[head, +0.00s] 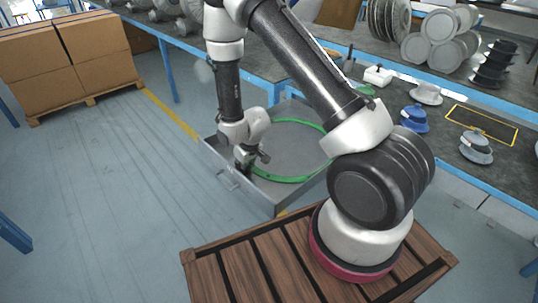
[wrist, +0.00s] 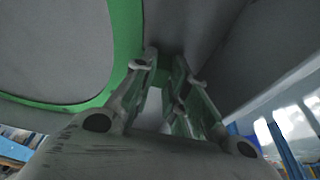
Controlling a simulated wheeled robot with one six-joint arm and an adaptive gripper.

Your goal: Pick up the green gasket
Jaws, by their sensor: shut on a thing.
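The green gasket (head: 290,180) is a large thin ring in a shallow grey metal tray (head: 268,201), in the middle of the head view. My gripper (head: 246,168) reaches down inside the tray's left side and is shut on the left part of the ring. In the wrist view, the gasket (wrist: 126,38) runs as a wide green band by the fingertips of my gripper (wrist: 165,62). The exact contact is dark and partly hidden by the fingers. My arm hides the ring's right part in the head view. I cannot tell whether the ring is clear of the tray floor.
A dark workbench with a blue edge (head: 462,178) stands behind and right of the tray. It holds a blue part (head: 413,118), a grey part (head: 476,147) and a yellow-outlined area (head: 490,123). Cardboard boxes (head: 97,38) stand at the back left. The floor left of the tray is clear.

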